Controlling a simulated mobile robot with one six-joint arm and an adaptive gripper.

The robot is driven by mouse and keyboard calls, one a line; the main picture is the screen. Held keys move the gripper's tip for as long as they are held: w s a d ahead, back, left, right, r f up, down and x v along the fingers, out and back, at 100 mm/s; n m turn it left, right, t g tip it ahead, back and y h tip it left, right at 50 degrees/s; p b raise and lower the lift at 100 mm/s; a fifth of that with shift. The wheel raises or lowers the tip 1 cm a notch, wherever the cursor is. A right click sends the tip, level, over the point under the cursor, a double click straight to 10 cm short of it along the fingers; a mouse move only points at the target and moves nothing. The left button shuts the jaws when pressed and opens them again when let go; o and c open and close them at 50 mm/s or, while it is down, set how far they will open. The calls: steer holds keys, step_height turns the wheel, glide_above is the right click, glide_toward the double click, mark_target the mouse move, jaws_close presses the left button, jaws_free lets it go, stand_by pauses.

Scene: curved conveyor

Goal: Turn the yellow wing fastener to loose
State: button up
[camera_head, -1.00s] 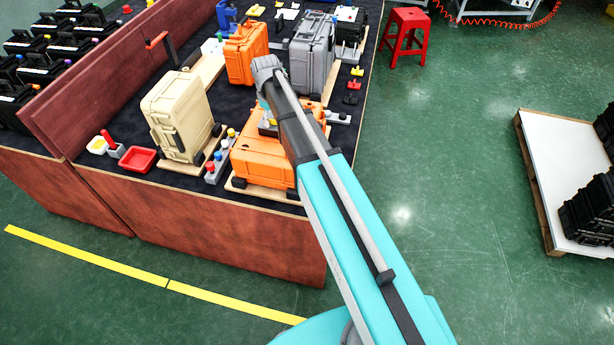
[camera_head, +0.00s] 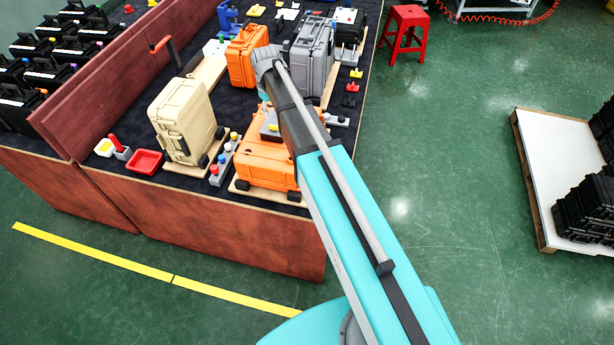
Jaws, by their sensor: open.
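A small yellow wing-shaped piece (camera_head: 356,73) lies on the dark table top near its right edge, above a red one (camera_head: 352,87) and a black one (camera_head: 349,101). It looks like the yellow wing fastener, but it is too small to tell whether it is tight or loose. My arm reaches from the lower right over the orange case (camera_head: 262,165) lying at the table's front. Its wrist bends down above that case. My gripper is hidden behind my own arm, so its fingers and any contact do not show.
A beige case (camera_head: 183,118), an upright orange case (camera_head: 246,52) and a grey case (camera_head: 311,50) stand around my arm. A red tray (camera_head: 146,162) is at the front left. A red stool (camera_head: 404,32) and a pallet (camera_head: 545,190) stand on the floor to the right.

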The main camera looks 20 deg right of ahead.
steer(key=shift+r+p, duration=3.5)
steer(key=shift+r, duration=0.3)
steer(key=s+d+f+m+b, duration=0.2)
steer(key=s+f+b, duration=0.7)
steer(key=s, duration=0.2)
steer(key=s+d+f+m+b, duration=0.2)
steer(key=s+d+f+b, duration=0.1)
steer(key=s+f+b, duration=0.6)
steer(key=s, duration=0.3)
steer(key=shift+s+m, duration=0.15)
steer(key=shift+m, duration=0.25)
steer(key=shift+d, duration=0.15)
